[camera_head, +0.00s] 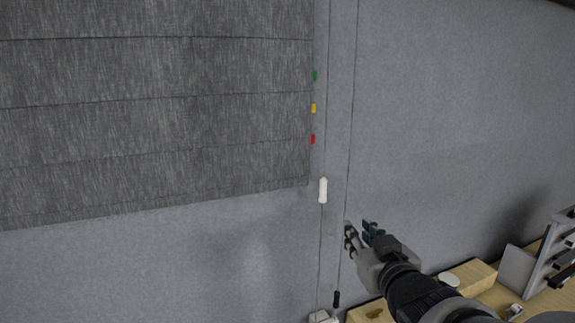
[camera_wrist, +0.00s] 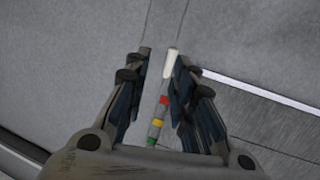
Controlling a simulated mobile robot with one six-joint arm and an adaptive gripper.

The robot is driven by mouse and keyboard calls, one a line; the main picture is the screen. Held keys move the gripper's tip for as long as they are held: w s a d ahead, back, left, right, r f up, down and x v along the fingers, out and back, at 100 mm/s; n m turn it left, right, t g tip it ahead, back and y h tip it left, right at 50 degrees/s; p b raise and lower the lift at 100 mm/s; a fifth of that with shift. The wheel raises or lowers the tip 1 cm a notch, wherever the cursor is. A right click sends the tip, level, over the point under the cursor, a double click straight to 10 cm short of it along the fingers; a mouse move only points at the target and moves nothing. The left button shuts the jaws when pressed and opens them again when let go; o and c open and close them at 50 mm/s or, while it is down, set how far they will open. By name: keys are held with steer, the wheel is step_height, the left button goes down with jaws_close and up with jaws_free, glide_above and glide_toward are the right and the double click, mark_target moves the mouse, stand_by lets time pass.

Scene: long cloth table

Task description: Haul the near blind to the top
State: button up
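The grey fabric blind (camera_head: 160,110) hangs partly down the wall at the left, in flat horizontal folds. A white cord pull (camera_head: 323,190) hangs on a thin cord just right of the blind's lower corner. A second cord runs to its right, with a small black end piece (camera_head: 336,299) low down. My gripper (camera_head: 359,232) is open and empty, below and right of the white pull. In the wrist view the white pull (camera_wrist: 170,62) shows between the open fingers (camera_wrist: 162,82), apparently beyond them. The blind (camera_wrist: 265,125) shows at the lower right there.
Green (camera_head: 314,75), yellow (camera_head: 313,108) and red (camera_head: 312,139) markers sit along the blind's right edge. A wooden box (camera_head: 472,277), a white round item (camera_head: 449,280) and a grey rack (camera_head: 540,260) stand at lower right. A white fitting (camera_head: 322,316) is at the bottom. The wall right of the cords is bare.

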mark_target(325, 185)
steer(key=w+a+r+p, duration=0.1)
steer(key=w, duration=0.5)
steer(key=w+a+r+t+y+p, duration=0.1)
steer(key=w+a, duration=0.1)
steer(key=w, duration=0.4)
steer(key=w+a+r+y+p, duration=0.1)
steer(key=w, duration=0.5)
steer(key=shift+a+r+n+t+p, duration=0.2)
steer(key=shift+r+n+t+p, duration=0.1)
steer(key=shift+r+n, duration=0.1)
steer(key=shift+c, duration=0.3)
jaws_close()
